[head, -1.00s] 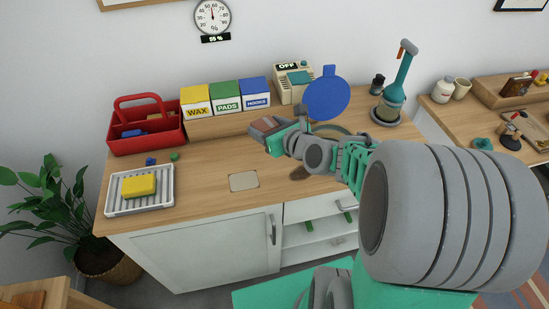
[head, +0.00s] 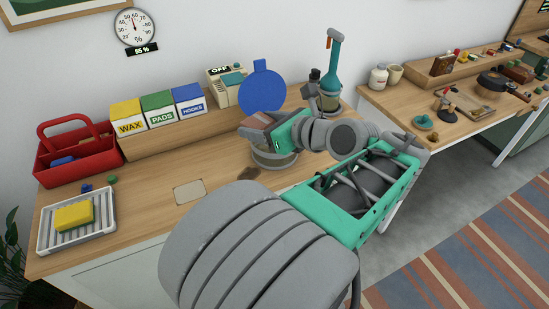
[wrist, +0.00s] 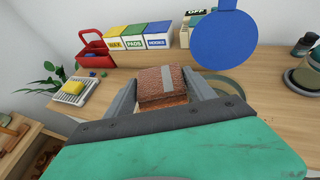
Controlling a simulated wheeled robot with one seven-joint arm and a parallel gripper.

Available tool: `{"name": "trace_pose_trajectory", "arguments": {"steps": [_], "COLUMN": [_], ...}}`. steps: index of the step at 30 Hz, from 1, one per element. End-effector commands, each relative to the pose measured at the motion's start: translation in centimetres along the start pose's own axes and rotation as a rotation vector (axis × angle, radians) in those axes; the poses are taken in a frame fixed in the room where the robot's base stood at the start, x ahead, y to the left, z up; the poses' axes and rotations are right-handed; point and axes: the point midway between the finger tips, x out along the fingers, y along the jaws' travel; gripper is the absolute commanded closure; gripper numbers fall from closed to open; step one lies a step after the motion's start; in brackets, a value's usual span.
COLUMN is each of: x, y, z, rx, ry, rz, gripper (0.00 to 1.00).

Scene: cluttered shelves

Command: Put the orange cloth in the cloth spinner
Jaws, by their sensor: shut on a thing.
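My gripper (head: 255,128) is shut on a folded orange-brown cloth (wrist: 163,88) with a grey stripe. The cloth sits between the two grey fingers in the wrist view. What I take to be the cloth spinner is a round grey drum (head: 272,160) on the bench, with a raised blue disc-shaped lid (head: 262,94) behind it. In the head view my gripper hangs over the drum and hides part of it. In the wrist view the drum's rim (wrist: 232,86) shows right of the cloth. The cloth is above the bench; its height over the rim is unclear.
Wax, pads and hooks boxes (head: 158,110) and a device with an OFF sign (head: 226,88) line the back. A red caddy (head: 75,155) and a rack with a yellow sponge (head: 74,217) are left.

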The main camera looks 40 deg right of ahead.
Motion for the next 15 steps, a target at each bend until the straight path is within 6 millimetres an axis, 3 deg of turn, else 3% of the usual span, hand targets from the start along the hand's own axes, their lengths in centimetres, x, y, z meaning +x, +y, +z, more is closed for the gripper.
{"name": "trace_pose_trajectory", "arguments": {"steps": [2, 5, 15], "x": [-1.1, -1.0, 5.5], "y": [-0.5, -1.1, -8.4], "z": [-0.6, -0.8, -3.0], "rx": [0.004, 0.006, 0.009], "ry": [0.0, -0.001, -0.001], "rz": [-0.012, -0.008, -0.006], "gripper": [0.76, 0.76, 0.76]}}
